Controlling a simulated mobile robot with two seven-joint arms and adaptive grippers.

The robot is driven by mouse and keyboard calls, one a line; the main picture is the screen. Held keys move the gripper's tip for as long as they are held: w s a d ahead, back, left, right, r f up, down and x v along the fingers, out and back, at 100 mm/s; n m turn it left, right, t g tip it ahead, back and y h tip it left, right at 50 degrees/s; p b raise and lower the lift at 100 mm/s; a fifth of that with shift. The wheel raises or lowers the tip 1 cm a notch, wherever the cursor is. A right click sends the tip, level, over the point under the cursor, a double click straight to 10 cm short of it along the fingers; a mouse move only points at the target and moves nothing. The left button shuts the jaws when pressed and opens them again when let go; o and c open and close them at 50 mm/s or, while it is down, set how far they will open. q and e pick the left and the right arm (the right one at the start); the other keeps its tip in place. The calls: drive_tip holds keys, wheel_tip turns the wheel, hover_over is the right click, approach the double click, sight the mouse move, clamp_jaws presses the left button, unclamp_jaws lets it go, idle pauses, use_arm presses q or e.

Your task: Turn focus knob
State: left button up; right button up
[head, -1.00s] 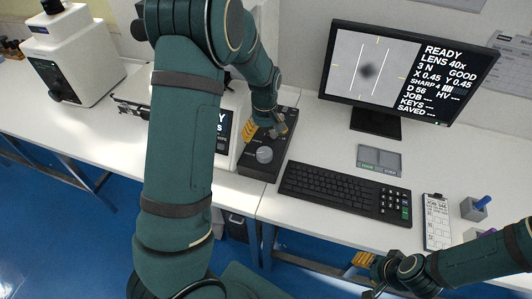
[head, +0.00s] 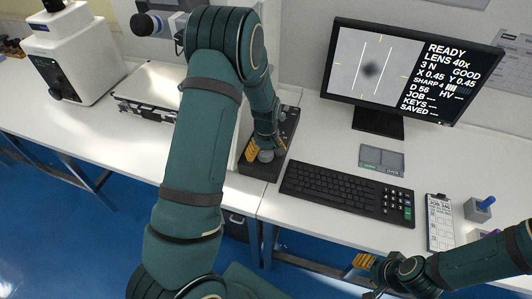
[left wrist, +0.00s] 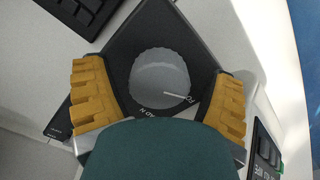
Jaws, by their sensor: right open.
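In the head view the knob (head: 266,156) is partly hidden by my left gripper (head: 263,146). In the left wrist view, my left gripper (left wrist: 160,73) has its yellow-padded fingers on either side of the knob, with gaps between pads and knob. My right gripper (head: 368,275) is open and empty, in front of the table's front edge. The monitor (head: 370,65) shows a dark spot between two white lines and a "SHARP 4" readout.
A black keyboard (head: 335,189) lies just right of the control box. A white instrument (head: 72,55) stands at the far left.

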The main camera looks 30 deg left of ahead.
use_arm(q)
drive_tip(key=c, duration=0.9)
drive_tip(key=shift+m, duration=0.3)
drive_tip(key=shift+c, duration=0.2)
drive_tip(key=m+b, duration=0.1)
drive_tip(key=m, duration=0.4)
drive_tip(key=shift+a, duration=0.1)
drive_tip(key=m+b, duration=0.1)
drive_tip(key=m, duration=0.4)
drive_tip(key=shift+a+m, duration=0.15)
drive_tip(key=shift+m, duration=0.25)
drive_tip(key=m, duration=0.5)
drive_tip(key=shift+a+r, duration=0.1)
drive_tip(key=m, duration=0.4)
drive_tip(key=shift+w+m+p, duration=0.1)
drive_tip(key=shift+m+p, duration=0.45)
drive_tip(key=shift+m, duration=0.95)
